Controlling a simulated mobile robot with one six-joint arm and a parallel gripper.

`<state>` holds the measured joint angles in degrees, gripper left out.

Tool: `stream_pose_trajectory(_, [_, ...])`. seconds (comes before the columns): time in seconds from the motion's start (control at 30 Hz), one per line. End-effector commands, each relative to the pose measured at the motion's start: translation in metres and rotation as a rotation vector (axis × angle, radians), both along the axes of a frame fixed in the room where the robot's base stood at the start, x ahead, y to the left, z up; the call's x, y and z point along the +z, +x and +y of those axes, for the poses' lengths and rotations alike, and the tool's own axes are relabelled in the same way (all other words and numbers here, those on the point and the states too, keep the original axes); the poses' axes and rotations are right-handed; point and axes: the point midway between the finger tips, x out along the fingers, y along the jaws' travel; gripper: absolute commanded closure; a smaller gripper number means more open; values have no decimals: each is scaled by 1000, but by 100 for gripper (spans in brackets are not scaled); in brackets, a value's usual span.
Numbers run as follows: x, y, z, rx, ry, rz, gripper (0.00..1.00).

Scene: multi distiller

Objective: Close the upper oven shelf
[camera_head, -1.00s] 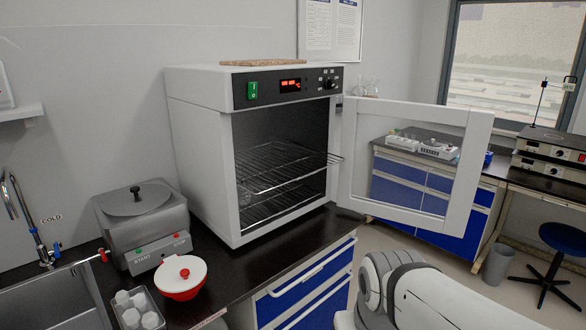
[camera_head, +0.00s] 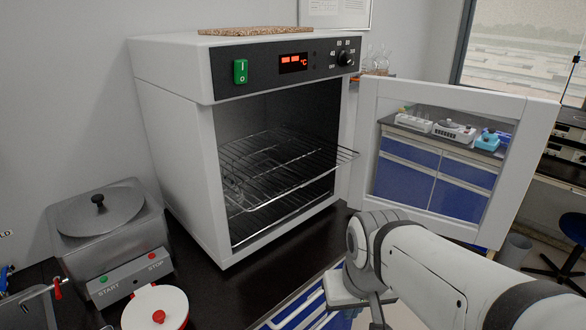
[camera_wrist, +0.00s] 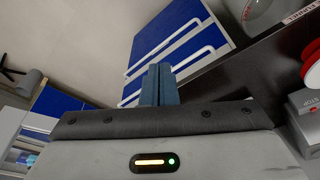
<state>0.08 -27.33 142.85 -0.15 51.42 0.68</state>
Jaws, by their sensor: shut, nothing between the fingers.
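The oven (camera_head: 170,110) stands on the dark counter with its windowed door (camera_head: 540,130) swung wide open to the right. The upper oven shelf (camera_head: 310,158), a wire rack, is slid partly out, its front edge beyond the oven opening. The lower wire shelf (camera_head: 260,212) sits beneath it, inside the oven. My gripper (camera_wrist: 158,84) is shut and empty in the wrist view, with blue drawers beyond its fingers. In the head view my arm comes in from the lower right, in front of the open door and below the shelf; my fingertips are not clearly visible there.
A grey heating bath (camera_head: 105,235) and a red-and-white lidded pot (camera_head: 155,308) stand on the counter left of the oven. Blue drawers with white handles (camera_head: 300,308) are below the counter. Free air lies between the door and the oven opening.

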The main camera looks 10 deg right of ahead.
Motion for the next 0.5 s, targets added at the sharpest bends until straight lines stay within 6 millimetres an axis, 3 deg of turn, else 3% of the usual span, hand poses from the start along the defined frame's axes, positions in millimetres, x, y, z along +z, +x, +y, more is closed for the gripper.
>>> stream_pose_trajectory(0.13, [35, 44, 6, -151, 40, -88, 100])
stream_pose_trajectory(0.3, [102, 120, 2, -456, 156, -255, 100])
stream_pose_trajectory(0.4, [136, 155, 0, -603, 234, -335, 100])
stream_pose_trajectory(0.5, [159, 176, -2, -699, 292, -384, 100])
